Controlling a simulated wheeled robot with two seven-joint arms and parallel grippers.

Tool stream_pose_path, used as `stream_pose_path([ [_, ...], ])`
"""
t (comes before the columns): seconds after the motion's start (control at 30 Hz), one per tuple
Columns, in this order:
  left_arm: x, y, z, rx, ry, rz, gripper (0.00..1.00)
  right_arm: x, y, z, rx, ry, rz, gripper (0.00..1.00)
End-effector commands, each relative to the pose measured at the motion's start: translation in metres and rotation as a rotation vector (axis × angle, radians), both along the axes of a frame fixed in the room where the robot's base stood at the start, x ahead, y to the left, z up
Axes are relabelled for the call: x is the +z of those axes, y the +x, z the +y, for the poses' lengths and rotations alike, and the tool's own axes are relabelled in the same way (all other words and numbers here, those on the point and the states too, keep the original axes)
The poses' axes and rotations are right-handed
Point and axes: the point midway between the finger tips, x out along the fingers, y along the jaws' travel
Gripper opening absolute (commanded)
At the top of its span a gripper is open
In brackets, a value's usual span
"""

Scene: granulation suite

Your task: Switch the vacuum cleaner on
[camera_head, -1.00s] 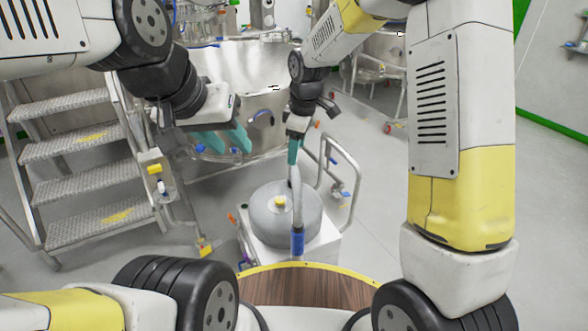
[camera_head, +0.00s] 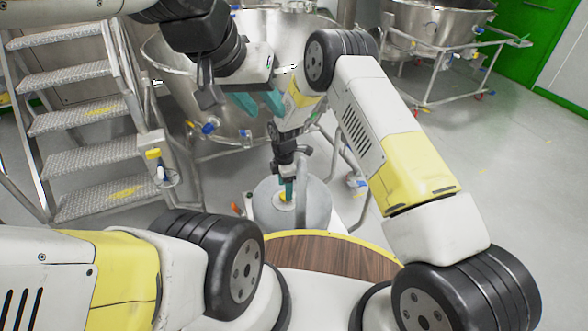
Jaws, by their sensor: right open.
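The vacuum cleaner is a grey round drum (camera_head: 314,212) at the lower middle of the head view, partly hidden by my right gripper and its lower edge cut off from view.
A large steel vessel (camera_head: 180,62) stands behind the drum. Metal steps (camera_head: 85,160) with a rail are at the left. Another vessel on a wheeled frame (camera_head: 440,50) is at the back right. The grey floor at the right (camera_head: 520,190) is clear.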

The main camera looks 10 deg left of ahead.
Motion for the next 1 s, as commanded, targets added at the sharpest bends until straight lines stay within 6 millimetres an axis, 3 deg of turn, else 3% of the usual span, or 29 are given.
stream_pose_path([
  [0.2,0.0,0.0,0.0,0.0,0.0,0.0,0.36,-0.026,0.0,0.0,0.0,-0.001,0.0,0.61],
  [0.53,0.0,0.0,0.0,0.0,0.0,0.0,0.36,-0.03,0.0,0.0,-0.001,0.001,-0.001,0.61],
  [0.83,0.0,0.0,0.0,0.0,0.0,0.0,0.36,-0.03,0.0,0.0,-0.002,0.0,-0.001,0.04],
  [0.87,0.0,0.0,0.0,0.0,0.0,0.0,0.36,-0.03,0.0,0.0,-0.002,0.0,-0.001,0.0],
  [1.0,0.0,0.0,0.0,0.0,0.0,0.0,0.36,-0.03,0.0,0.0,-0.007,0.0,-0.001,0.0],
])
